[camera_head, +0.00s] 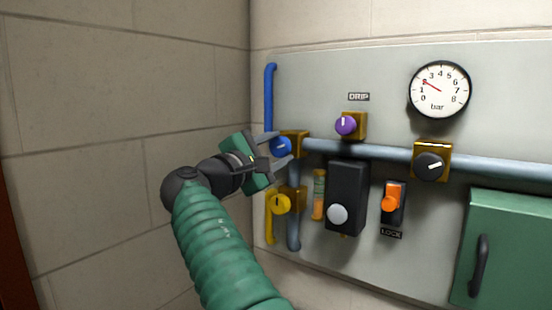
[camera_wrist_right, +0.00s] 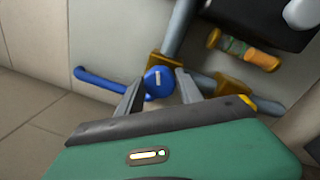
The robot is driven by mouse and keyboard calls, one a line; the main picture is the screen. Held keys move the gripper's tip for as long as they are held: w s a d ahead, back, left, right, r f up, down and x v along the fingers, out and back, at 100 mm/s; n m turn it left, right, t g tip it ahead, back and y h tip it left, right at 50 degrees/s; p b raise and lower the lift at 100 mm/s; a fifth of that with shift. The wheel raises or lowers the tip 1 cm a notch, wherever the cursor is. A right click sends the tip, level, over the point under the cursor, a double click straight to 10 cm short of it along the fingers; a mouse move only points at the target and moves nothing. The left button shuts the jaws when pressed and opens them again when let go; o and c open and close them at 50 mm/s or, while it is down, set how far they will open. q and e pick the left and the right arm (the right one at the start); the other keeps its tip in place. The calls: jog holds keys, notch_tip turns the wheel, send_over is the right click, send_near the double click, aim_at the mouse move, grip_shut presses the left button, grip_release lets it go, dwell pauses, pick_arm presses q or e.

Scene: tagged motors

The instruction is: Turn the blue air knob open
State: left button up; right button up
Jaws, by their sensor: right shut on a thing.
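The blue air knob (camera_head: 281,147) sits on a brass block at the left end of the grey pipe, beside the blue pipe. It has a pale mark on its face. My right gripper (camera_head: 281,147) is at the knob with its fingers on either side of it. The right wrist view shows the blue knob (camera_wrist_right: 158,80) between the two fingers (camera_wrist_right: 158,88), and the gripper is shut on it. My left gripper is in neither view.
Below is a yellow knob (camera_head: 280,204). To the right are a purple knob (camera_head: 346,125), a black box (camera_head: 346,197), an orange switch (camera_head: 391,196), a black knob (camera_head: 429,165), a pressure gauge (camera_head: 439,89) and a green cabinet (camera_head: 508,250). A bare block wall (camera_head: 110,90) stands at left.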

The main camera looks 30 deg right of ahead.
jog(key=shift+m+b, duration=0.5)
jog(key=shift+m, duration=1.9)
jog(key=shift+r, duration=0.15)
jog(key=o, duration=1.1)
jog(key=shift+w, duration=0.1)
jog(key=shift+o, duration=1.3)
jog(key=shift+w+d+f, duration=0.1)
jog(key=shift+w+f, duration=0.1)
jog(key=shift+w, duration=0.05)
jog(key=shift+d+g+h, duration=0.1)
jog(key=shift+g+h, duration=0.2)
jog(key=shift+g, duration=0.1)
